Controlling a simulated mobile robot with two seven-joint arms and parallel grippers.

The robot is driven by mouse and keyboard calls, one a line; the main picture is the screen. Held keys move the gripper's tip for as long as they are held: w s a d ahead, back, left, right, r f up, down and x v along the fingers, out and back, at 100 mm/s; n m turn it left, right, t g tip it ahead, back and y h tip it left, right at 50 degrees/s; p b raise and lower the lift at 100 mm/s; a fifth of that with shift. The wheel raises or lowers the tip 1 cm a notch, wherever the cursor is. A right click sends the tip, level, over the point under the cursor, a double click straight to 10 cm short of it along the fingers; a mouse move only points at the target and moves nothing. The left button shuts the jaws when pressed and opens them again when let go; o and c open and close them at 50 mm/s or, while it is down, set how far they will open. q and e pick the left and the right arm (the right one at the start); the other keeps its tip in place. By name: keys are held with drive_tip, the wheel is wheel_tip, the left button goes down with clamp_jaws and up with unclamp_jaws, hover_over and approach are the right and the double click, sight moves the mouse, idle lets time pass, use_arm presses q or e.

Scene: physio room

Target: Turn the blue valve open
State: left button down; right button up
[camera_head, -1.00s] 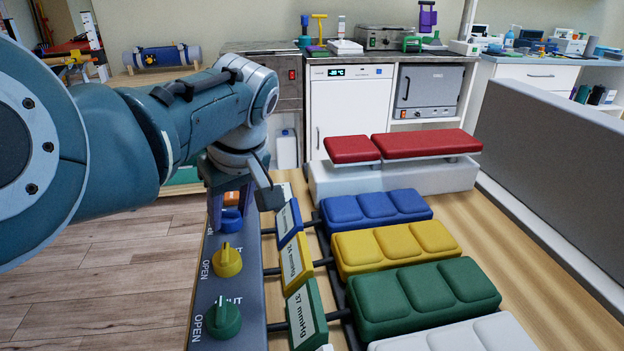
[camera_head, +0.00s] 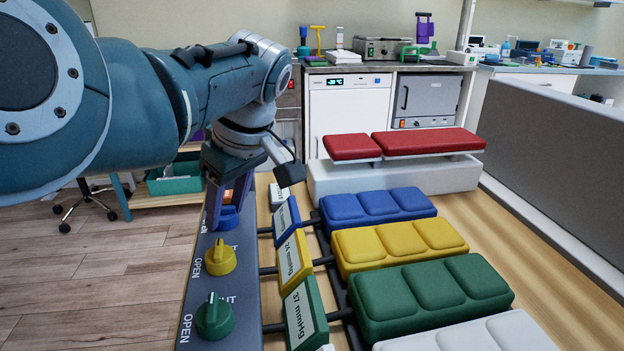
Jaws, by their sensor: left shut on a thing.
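The blue valve (camera_head: 229,218) is a small round knob at the far end of the grey valve panel (camera_head: 190,292). My left gripper (camera_head: 226,205) reaches down over it from behind and is shut on it. The fingers hide the upper part of the knob, so its pointer direction cannot be told. The yellow valve (camera_head: 220,258) and the green valve (camera_head: 214,316) sit nearer on the same panel, beside printed OPEN marks. My right gripper is not in view.
Blue (camera_head: 290,222), yellow (camera_head: 294,262) and green (camera_head: 305,314) gauges stand just right of the valves. Blue (camera_head: 377,206), yellow (camera_head: 399,244) and green (camera_head: 428,297) cushions lie beyond. A red pad (camera_head: 428,142) rests on a white block at the back.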

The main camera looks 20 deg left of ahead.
use_arm(q)
drive_tip(key=shift+c, duration=1.9)
unclamp_jaws()
use_arm(e)
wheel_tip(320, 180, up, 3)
drive_tip(key=p, duration=0.3)
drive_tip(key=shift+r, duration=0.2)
drive_tip(key=shift+p, duration=0.3)
use_arm(q)
drive_tip(key=v, duration=0.9)
drive_tip(key=shift+d+r, duration=0.15)
drive_tip(key=shift+r, duration=0.25)
